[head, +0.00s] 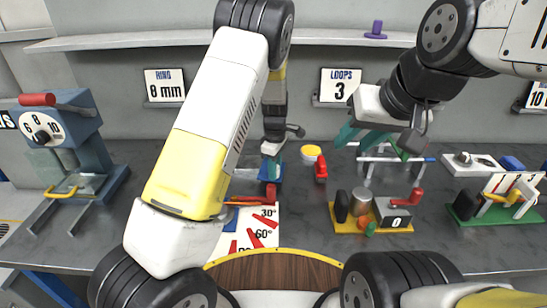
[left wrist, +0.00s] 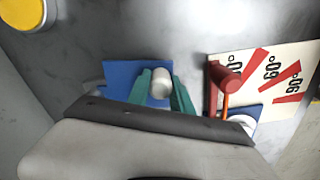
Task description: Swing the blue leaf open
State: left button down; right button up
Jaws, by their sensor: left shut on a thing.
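In the left wrist view a blue leaf (left wrist: 122,73) lies under my left gripper (left wrist: 161,92), and a pale rounded knob (left wrist: 161,80) stands between its green fingers. The gripper is shut on the knob. To its right are a red upright post (left wrist: 226,78) and another blue piece (left wrist: 243,110), beside a white board (left wrist: 262,62) marked 60° and 90° with red wedges. In the head view my left gripper (head: 271,158) is above the back of the board (head: 268,212), and my arm hides much of the hinge. My right gripper (head: 374,142) is open, fingers apart, over the rear right.
A yellow-lidded jar (head: 311,152) and a red item (head: 321,168) stand right of my left gripper. A yellow tray (head: 345,222) with several objects is further right. A blue dial machine (head: 85,140) stands at the left. A wall shelf (head: 330,41) runs above.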

pick_arm(q)
jog(key=shift+w, duration=0.1)
jog(key=c, duration=1.1)
grip_release()
jog(key=shift+c, duration=0.2)
notch_tip(320, 180, up, 7)
jog(key=shift+f, duration=0.1)
jog(key=shift+r, duration=0.5)
